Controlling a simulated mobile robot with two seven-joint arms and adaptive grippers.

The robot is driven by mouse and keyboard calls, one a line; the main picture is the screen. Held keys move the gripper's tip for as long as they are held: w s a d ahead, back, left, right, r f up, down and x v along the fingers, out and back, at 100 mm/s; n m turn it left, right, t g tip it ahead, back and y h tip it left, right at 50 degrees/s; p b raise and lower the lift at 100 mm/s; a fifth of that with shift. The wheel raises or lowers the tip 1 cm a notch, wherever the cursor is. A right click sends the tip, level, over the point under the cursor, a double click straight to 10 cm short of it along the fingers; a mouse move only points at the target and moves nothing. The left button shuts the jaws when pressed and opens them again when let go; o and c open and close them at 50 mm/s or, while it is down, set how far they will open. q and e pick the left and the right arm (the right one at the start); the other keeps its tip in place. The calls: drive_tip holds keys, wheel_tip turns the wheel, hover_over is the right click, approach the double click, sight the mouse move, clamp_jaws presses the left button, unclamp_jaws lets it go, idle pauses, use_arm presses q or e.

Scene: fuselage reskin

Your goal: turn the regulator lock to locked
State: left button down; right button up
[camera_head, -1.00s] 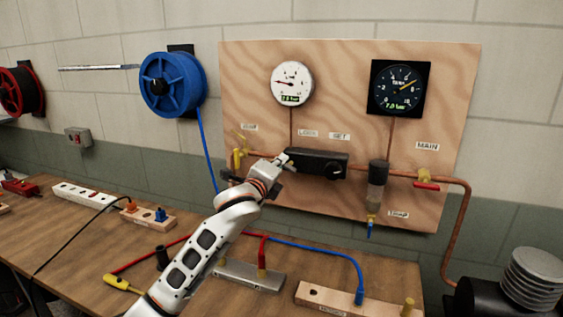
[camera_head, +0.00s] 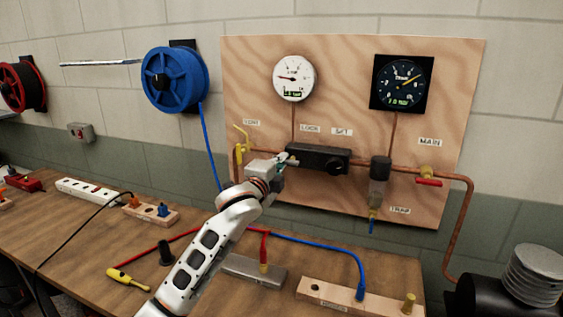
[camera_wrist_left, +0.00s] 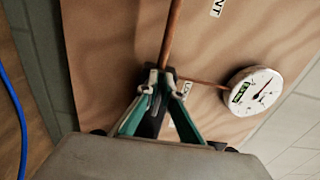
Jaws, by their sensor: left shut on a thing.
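The regulator is a dark block (camera_head: 318,157) on the wooden panel, with a round black knob (camera_head: 335,167) toward its right end. A LOCK label (camera_head: 309,128) and a SET label (camera_head: 342,132) sit above it. My left gripper (camera_head: 285,159) is at the regulator's left end, below and left of the LOCK label. In the left wrist view its green-sided fingers (camera_wrist_left: 161,80) are closed on a small dark part, probably the regulator lock, which they mostly hide. I cannot read the lock's position. My right gripper is not in view.
A copper pipe (camera_head: 464,220) runs along the panel. A yellow valve (camera_head: 241,145) is close left of my gripper. A white gauge (camera_head: 294,78) and a black gauge (camera_head: 401,82) are above. The workbench (camera_head: 205,282) below holds hoses and fittings.

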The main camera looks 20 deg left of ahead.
use_arm(q)
drive_tip(key=shift+f, duration=0.1)
drive_tip(key=c, duration=2.2)
unclamp_jaws()
drive_tip(key=s, duration=1.2)
drive_tip(key=shift+a, duration=0.2)
drive_tip(key=shift+s, duration=0.1)
